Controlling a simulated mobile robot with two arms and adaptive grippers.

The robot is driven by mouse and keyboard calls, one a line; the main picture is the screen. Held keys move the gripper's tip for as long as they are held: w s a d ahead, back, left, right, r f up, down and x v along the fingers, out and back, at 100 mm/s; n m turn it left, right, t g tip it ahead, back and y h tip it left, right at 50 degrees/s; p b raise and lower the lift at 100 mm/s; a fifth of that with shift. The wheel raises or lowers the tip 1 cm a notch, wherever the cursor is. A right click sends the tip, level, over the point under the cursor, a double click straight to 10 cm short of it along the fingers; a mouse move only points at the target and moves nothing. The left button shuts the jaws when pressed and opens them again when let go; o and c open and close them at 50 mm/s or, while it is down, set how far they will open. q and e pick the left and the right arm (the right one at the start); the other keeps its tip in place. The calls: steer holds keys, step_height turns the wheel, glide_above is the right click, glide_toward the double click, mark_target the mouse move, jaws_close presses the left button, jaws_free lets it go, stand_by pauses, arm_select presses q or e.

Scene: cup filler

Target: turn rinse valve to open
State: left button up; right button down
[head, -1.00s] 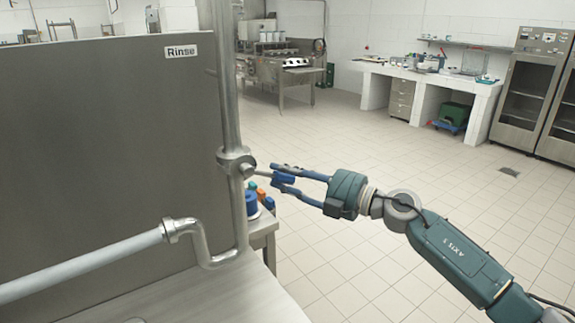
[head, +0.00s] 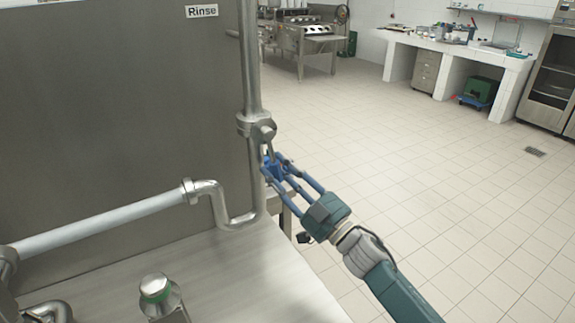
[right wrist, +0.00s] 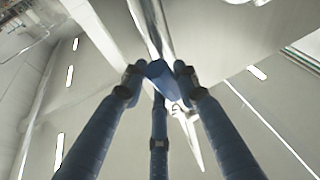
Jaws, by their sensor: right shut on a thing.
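The rinse valve (head: 262,128) is a steel fitting on the vertical pipe, beside the panel marked "Rinse" (head: 201,11). Its short lever points down, with a blue grip (head: 274,171) at its end. My right gripper (head: 275,166) is shut on this blue grip, just below the valve body. In the right wrist view, the blue grip (right wrist: 163,78) sits between the blue fingertips of my right gripper (right wrist: 156,76). The fingers partly hide the grip in the head view. My left gripper is not in view.
A white pipe (head: 100,225) runs low along the steel panel (head: 120,100) to a bent steel pipe. The tiled floor (head: 430,185) to the right is clear.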

steer(key=shift+s+a+f+m+t+h, duration=0.15)
steer(key=shift+s+a+m+t, duration=0.25)
steer(key=shift+m, duration=0.4)
steer(key=shift+s+a+m+t+h, duration=0.2)
steer(key=shift+a+m+t, duration=0.25)
steer(key=shift+m, duration=0.35)
steer(key=c, duration=1.3)
jaws_free()
steer(key=shift+a, duration=0.1)
steer(key=v, duration=1.2)
